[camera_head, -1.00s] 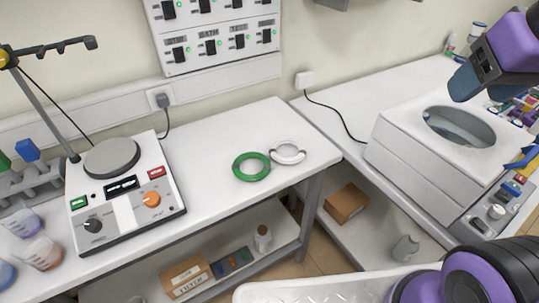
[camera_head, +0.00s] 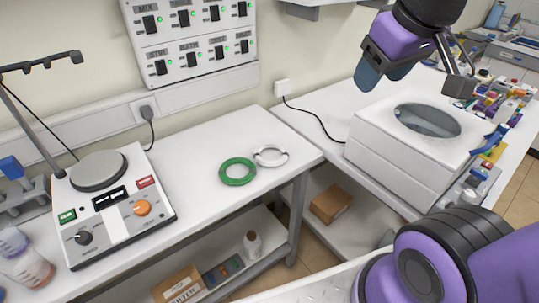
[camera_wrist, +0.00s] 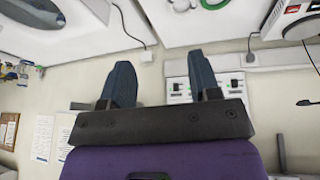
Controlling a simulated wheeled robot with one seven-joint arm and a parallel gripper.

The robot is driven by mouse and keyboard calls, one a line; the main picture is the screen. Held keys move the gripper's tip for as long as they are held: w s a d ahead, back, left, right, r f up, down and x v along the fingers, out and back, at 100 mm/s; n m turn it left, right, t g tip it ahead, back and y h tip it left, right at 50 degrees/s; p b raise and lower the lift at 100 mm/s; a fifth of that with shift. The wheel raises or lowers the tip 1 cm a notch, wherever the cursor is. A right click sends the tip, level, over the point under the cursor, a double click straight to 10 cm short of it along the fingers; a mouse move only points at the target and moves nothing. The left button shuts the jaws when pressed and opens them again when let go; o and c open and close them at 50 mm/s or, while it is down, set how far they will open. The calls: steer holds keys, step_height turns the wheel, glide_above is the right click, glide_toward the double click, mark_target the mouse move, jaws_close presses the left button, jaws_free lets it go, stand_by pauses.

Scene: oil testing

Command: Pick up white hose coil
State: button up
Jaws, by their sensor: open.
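The white hose coil (camera_head: 270,156) lies flat on the white bench, just right of and beside the green hose coil (camera_head: 237,171). Part of the white coil (camera_wrist: 181,4) shows at the top edge of the wrist view, with the green coil (camera_wrist: 213,4) beside it. My gripper (camera_head: 414,80) is open and empty, raised above and to the right of both coils, near the white bath machine. In the wrist view my gripper (camera_wrist: 160,62) has its two dark fingers spread apart with nothing between them.
The white bath machine (camera_head: 385,165) with a round opening stands on the right bench. A hot plate unit (camera_head: 110,205) stands left of the coils. A switch panel (camera_head: 190,40) is on the wall. The bench between hot plate and coils is clear.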

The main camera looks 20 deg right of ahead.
steer(key=w+a+f+n+g, duration=0.2)
steer(key=w+f+n, duration=0.5)
steer(key=w+f, duration=0.3)
steer(key=w+a+f+n+g, duration=0.2)
steer(key=w+f+n, duration=0.5)
steer(key=w, duration=0.4)
steer(key=shift+w+a+f+n+g, duration=0.25)
steer(key=shift+w+f+n, duration=0.65)
steer(key=shift+f, duration=2.7)
steer(key=shift+w+a+f+n, duration=0.5)
steer(key=shift+w+f+n, duration=0.35)
steer(key=shift+f, duration=2.8)
steer(key=shift+w+a+f+n+g, duration=0.25)
steer(key=shift+w+f+n, duration=0.6)
steer(key=shift+f, duration=2.75)
steer(key=shift+s+a, duration=0.1)
steer(key=shift+s, duration=0.1)
steer(key=c, duration=1)
steer(key=shift+r, duration=0.1)
